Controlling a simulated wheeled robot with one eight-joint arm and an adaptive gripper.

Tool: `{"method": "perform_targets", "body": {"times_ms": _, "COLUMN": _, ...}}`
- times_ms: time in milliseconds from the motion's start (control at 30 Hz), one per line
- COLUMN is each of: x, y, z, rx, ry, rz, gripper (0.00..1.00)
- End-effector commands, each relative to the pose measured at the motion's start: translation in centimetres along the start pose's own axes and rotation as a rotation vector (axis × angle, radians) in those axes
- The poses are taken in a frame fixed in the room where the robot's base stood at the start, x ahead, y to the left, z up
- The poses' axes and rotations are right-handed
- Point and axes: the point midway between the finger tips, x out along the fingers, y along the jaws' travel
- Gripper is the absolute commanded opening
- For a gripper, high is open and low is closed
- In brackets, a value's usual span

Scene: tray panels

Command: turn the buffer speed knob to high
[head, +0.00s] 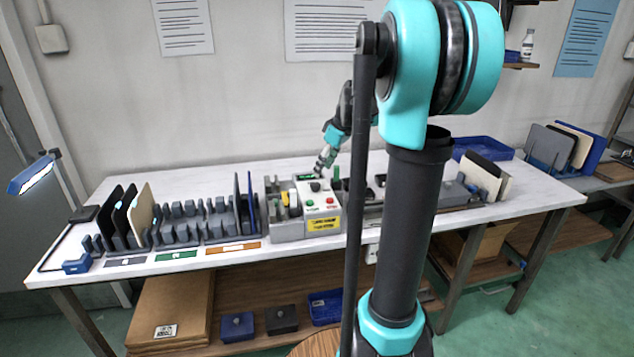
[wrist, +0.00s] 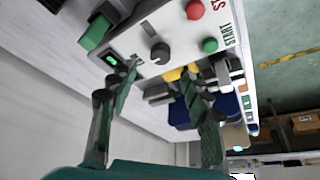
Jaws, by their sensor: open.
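The buffer speed knob (wrist: 160,54) is a dark round knob on the light control panel (wrist: 142,42) in the wrist view. It also shows small on top of the control box in the head view (head: 315,186). Its setting is too small to read. My gripper (wrist: 158,74) is open, with nothing between its fingers. Its fingertips are spread to either side just below the knob in the picture, and I see no contact. In the head view my gripper (head: 323,163) hangs just behind and above the box.
The panel carries a red button (wrist: 195,9), a green START button (wrist: 210,45) and a lit green display (wrist: 112,60). A rack with upright panels (head: 190,218) stands left of the box. Bare white tabletop (head: 225,178) lies behind the rack.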

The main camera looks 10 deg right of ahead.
Motion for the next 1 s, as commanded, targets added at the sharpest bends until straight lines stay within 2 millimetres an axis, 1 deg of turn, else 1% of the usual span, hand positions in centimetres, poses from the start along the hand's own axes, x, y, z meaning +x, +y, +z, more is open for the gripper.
{"method": "perform_targets", "body": {"times_ms": 33, "x": 1.1, "y": 0.0, "z": 0.0, "rx": -0.001, "ry": 0.0, "rz": 0.0, "gripper": 0.49}}
{"method": "perform_targets", "body": {"times_ms": 100, "x": 2.5, "y": 0.0, "z": -0.1, "rx": -0.001, "ry": 0.0, "rz": 0.0, "gripper": 0.49}}
{"method": "perform_targets", "body": {"times_ms": 200, "x": 4.1, "y": 0.0, "z": 0.0, "rx": -0.001, "ry": 0.0, "rz": 0.0, "gripper": 0.49}}
{"method": "perform_targets", "body": {"times_ms": 333, "x": 5.8, "y": 0.0, "z": 0.0, "rx": -0.001, "ry": 0.0, "rz": 0.001, "gripper": 0.49}}
{"method": "perform_targets", "body": {"times_ms": 500, "x": 6.9, "y": 0.0, "z": 0.0, "rx": 0.0, "ry": 0.0, "rz": 0.001, "gripper": 0.49}}
{"method": "perform_targets", "body": {"times_ms": 800, "x": 7.1, "y": 0.0, "z": 0.0, "rx": 0.001, "ry": 0.0, "rz": 0.001, "gripper": 0.49}}
{"method": "perform_targets", "body": {"times_ms": 867, "x": 7.1, "y": 0.0, "z": 0.0, "rx": 0.001, "ry": 0.0, "rz": 0.001, "gripper": 0.43}}
{"method": "perform_targets", "body": {"times_ms": 1000, "x": 7.1, "y": 0.0, "z": 0.0, "rx": 0.001, "ry": 0.0, "rz": 0.001, "gripper": 0.26}}
